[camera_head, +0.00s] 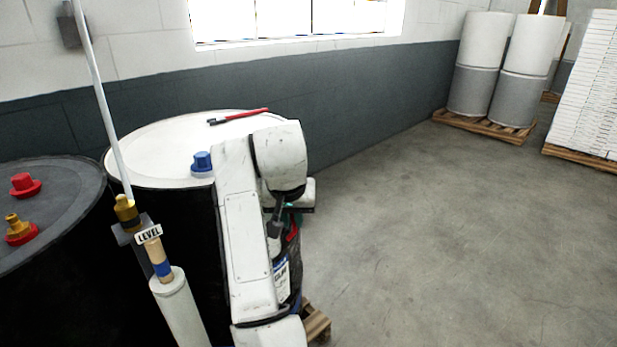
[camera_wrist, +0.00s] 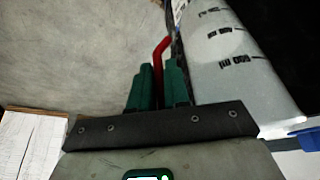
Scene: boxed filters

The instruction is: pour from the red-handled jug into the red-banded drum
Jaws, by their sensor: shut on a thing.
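My gripper (camera_wrist: 158,85) has green fingers shut on the red handle (camera_wrist: 161,48) of the jug in the wrist view. No red band shows clearly on any drum.
A white-topped drum (camera_head: 150,150) bears a blue cap (camera_head: 202,162) and a red-handled tool (camera_head: 238,116). A dark drum (camera_head: 60,190) with a red cap (camera_head: 25,184) stands at left. A pole with a LEVEL tag (camera_head: 148,234) stands in front. Open floor lies right.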

